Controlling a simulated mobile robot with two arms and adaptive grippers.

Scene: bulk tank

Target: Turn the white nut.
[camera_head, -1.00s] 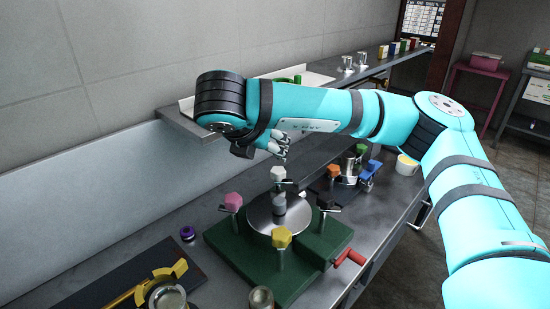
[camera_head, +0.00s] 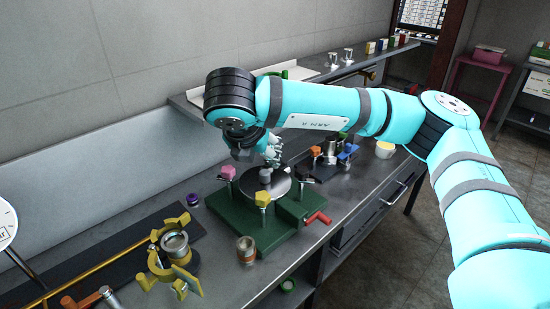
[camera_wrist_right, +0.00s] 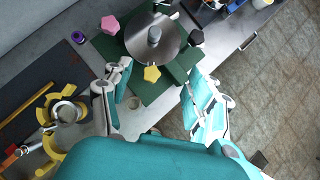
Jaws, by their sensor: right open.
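The green base (camera_head: 240,224) stands on the bench with a silver disc (camera_head: 277,187) on it. A pink nut (camera_head: 228,172) and a yellow nut (camera_head: 262,198) stand at its edge; both also show in the wrist view, pink (camera_wrist_right: 110,25) and yellow (camera_wrist_right: 152,73). The white nut is hidden in the head view, where my right gripper (camera_head: 271,154) hangs over the far side of the disc. A small pale patch at the wrist view's top edge may be it; I cannot tell. The right gripper's fingers are spread and empty in the wrist view (camera_wrist_right: 158,92). My left gripper is not in view.
A yellow clamp (camera_head: 170,262) and a small metal can (camera_head: 246,250) stand to the left and front. A purple ring (camera_head: 193,200) lies left of the base. An orange knob (camera_head: 315,151) stands behind it.

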